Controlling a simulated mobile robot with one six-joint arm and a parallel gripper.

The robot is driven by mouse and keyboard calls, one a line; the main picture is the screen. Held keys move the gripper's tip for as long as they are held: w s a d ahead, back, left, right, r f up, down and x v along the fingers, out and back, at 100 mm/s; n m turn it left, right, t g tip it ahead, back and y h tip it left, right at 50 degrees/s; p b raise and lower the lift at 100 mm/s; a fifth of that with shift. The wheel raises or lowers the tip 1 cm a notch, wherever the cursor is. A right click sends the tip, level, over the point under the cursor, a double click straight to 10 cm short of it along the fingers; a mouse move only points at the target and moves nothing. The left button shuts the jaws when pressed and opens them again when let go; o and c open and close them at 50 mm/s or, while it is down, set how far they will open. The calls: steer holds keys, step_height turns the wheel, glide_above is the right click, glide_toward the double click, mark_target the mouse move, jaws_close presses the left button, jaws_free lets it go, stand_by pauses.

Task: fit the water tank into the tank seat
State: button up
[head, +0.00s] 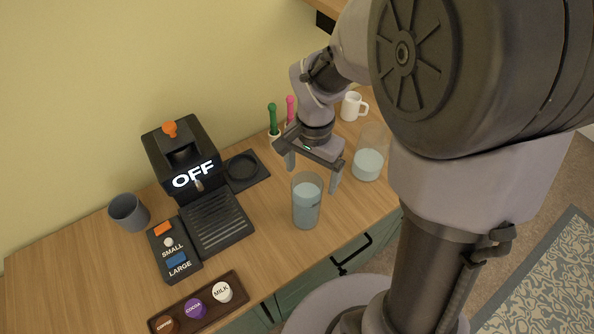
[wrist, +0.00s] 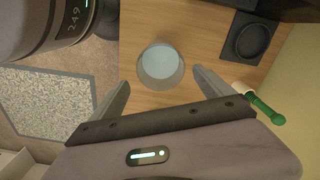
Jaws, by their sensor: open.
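A clear round container with pale blue water (head: 307,205) stands upright on the counter; it also shows in the wrist view (wrist: 160,66). A second clear container with water (head: 367,163) stands farther right; I cannot tell for sure which is the water tank. The tank seat (head: 244,168) looks like the dark tray with a round recess beside the coffee machine, and it is empty; it also shows in the wrist view (wrist: 247,40). My gripper (head: 312,176) is open and empty above and just behind the nearer container, its fingers apart from it.
The black coffee machine (head: 183,160) shows "OFF". A green-handled tool (head: 272,118) and a pink one stand by the wall. A white mug (head: 352,106) is behind. A grey cup (head: 128,211), a button panel (head: 174,252) and a pod tray (head: 166,317) are left.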

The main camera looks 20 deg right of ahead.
steer(key=b, duration=0.3)
glide_above(307, 192)
steer(key=s+a, duration=0.1)
steer(key=s, duration=0.2)
step_height(307, 192, down, 7)
steer(key=shift+s+a, duration=0.1)
jaws_close()
